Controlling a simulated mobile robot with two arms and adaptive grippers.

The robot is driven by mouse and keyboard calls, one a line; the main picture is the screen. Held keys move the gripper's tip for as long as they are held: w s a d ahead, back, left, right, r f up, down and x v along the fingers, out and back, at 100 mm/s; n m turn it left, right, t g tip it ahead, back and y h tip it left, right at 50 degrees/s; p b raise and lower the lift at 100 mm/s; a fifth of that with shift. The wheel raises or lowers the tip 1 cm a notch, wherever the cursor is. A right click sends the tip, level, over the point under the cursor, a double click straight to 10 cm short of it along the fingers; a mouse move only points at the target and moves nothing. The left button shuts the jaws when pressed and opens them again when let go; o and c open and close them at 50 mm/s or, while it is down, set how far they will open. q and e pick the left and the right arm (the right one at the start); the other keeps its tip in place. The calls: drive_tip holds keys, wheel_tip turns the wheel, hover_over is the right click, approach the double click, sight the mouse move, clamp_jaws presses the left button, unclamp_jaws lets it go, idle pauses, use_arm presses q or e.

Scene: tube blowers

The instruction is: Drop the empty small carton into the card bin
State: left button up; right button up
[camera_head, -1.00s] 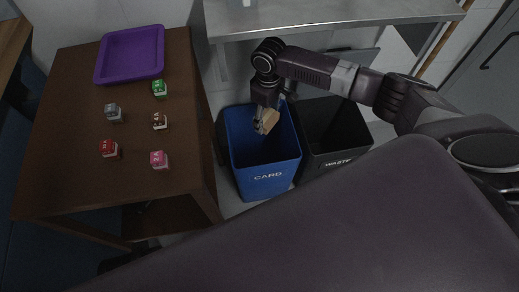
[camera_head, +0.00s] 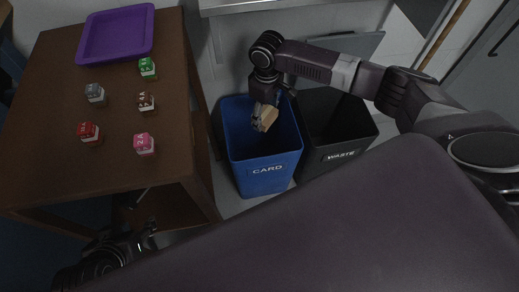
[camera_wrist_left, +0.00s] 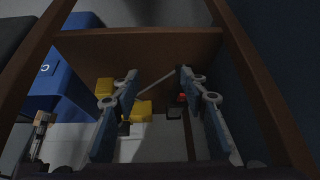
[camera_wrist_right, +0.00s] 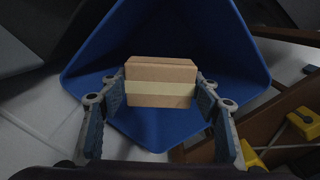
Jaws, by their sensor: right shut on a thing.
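The small carton (camera_head: 265,119) is a tan box with a pale tape band. My right gripper (camera_head: 263,108) is shut on it and holds it over the open mouth of the blue card bin (camera_head: 268,180), lettered CARD. In the right wrist view the carton (camera_wrist_right: 160,72) sits between both fingers, with the blue bin wall (camera_wrist_right: 190,35) around and behind it. Its inside is not visible. My left gripper (camera_wrist_left: 160,100) is open and empty in the left wrist view, facing the space under the table. In the head view the left arm is partly hidden at bottom left.
A black waste bin (camera_head: 335,130) stands right of the card bin. A brown table (camera_head: 60,160) at left carries a purple tray (camera_head: 117,35) and several small coloured cubes. A metal counter (camera_head: 240,6) is behind. Yellow objects (camera_wrist_left: 141,110) lie below the table.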

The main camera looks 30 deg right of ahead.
drive_tip(key=shift+f+b, duration=0.75)
drive_tip(key=shift+b, duration=0.15)
use_arm(q)
drive_tip(key=w+d+r+t+h, duration=0.1)
drive_tip(key=w+d+r+t, duration=0.2)
drive_tip(key=w+r+t, duration=0.2)
drive_tip(key=shift+w+d+r+t+h, duration=0.35)
drive_tip(key=shift+w+r, duration=1.2)
drive_tip(key=shift+w, duration=0.85)
use_arm(e)
drive_tip(key=o, duration=0.9)
wheel_tip(320, 180, up, 12)
drive_tip(key=shift+f, duration=0.1)
